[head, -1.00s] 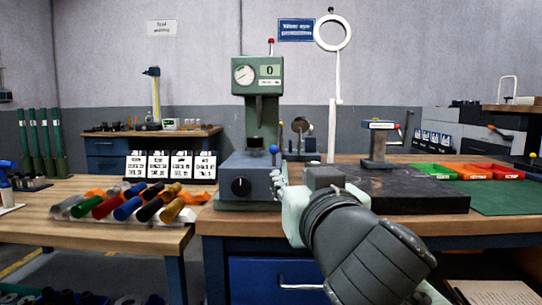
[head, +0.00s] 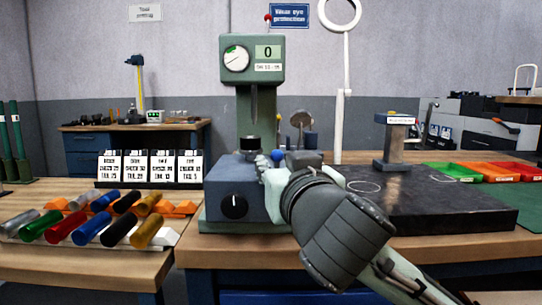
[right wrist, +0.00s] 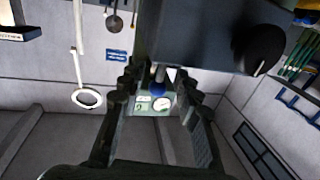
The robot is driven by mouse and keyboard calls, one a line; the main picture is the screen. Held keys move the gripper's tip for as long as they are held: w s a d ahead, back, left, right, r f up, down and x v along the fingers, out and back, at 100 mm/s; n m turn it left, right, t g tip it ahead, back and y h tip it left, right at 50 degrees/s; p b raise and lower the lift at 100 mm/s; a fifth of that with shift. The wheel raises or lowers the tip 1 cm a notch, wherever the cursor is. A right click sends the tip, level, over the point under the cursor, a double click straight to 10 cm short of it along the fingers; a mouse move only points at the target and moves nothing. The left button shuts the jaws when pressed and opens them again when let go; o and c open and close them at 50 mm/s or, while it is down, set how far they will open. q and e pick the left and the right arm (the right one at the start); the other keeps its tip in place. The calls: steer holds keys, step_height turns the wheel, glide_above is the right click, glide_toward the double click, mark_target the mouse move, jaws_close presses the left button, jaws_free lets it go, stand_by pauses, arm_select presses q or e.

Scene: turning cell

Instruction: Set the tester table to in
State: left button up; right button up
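The green tester (head: 252,58) stands on the workbench with a dial and a display reading 0. Its blue-grey lower body (head: 214,190) carries a black knob (head: 233,206), and a dark anvil (head: 250,144) sits on top below the spindle. A blue ball handle (head: 277,155) is at the body's right side. My right gripper (head: 268,168) is close by that side, its fingers partly hidden by my wrist. In the right wrist view its fingers (right wrist: 158,100) are apart, with the blue ball (right wrist: 157,88) showing between them; contact cannot be told. My left gripper is out of view.
A dark slab (head: 440,212) with a stand (head: 398,145) lies right of my right arm. Green, orange and red trays (head: 490,172) are beyond it. Coloured cylinders (head: 88,228) lie in a rack at left. A white ring lamp (head: 340,12) stands behind.

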mark_target(250, 172)
steer(key=w, duration=0.4)
steer(key=shift+a, duration=0.35)
steer(key=shift+w+a, duration=0.15)
steer(key=shift+w, duration=0.35)
steer(key=c, duration=0.7)
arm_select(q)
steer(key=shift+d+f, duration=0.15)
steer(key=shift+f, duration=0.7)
arm_select(e)
jaws_close()
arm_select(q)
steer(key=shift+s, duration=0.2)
arm_select(e)
steer(key=shift+w, duration=0.1)
